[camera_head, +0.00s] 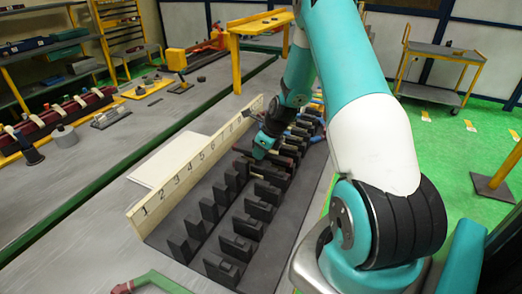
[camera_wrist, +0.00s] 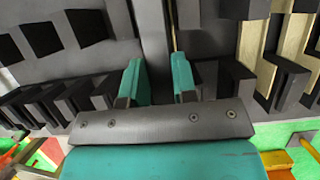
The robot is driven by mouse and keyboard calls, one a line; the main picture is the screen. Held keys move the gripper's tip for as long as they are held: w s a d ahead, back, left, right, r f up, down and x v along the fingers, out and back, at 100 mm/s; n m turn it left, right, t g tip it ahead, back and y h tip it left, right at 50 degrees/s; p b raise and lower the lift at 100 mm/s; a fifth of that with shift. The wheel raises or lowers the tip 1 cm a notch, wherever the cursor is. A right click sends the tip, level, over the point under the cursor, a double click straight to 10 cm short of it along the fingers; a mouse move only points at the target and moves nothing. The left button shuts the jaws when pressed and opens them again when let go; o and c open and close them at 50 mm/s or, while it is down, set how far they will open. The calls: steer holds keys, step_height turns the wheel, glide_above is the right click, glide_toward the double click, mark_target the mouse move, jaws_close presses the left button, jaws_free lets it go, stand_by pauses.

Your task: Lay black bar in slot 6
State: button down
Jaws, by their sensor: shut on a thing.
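The dark slotted fixture (camera_head: 205,255) runs away from me along a pale board (camera_head: 165,190) with numbers beginning at 1 at the near end. My gripper (camera_head: 261,150) is low over the middle of the fixture, and my arm hides part of the slots behind it. In the wrist view, my two teal fingers (camera_wrist: 158,85) are on either side of a dark bar (camera_wrist: 153,35) and shut on it. The bar lies lengthwise between dark fixture blocks. I cannot tell how deep it sits or read the slot number beside it.
Pale wooden strips (camera_wrist: 263,60) fill slots to the right in the wrist view. The near slots by the low numbers look empty. A white sheet (camera_head: 175,158) lies behind the board. A yellow stand (camera_head: 255,30) and a cart (camera_head: 437,75) stand farther off.

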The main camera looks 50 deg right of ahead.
steer(key=shift+f, duration=0.25)
steer(key=shift+w+f+b, duration=0.1)
steer(key=shift+f+b, duration=0.95)
steer(key=shift+f, duration=0.45)
steer(key=shift+f+b, duration=0.35)
steer(key=shift+f, duration=0.25)
stand_by(0.4)
steer(key=c, duration=0.8)
jaws_free()
steer(key=shift+r, duration=0.1)
steer(key=shift+r+p, duration=0.7)
steer(key=shift+p, duration=0.05)
steer(key=shift+r, duration=0.1)
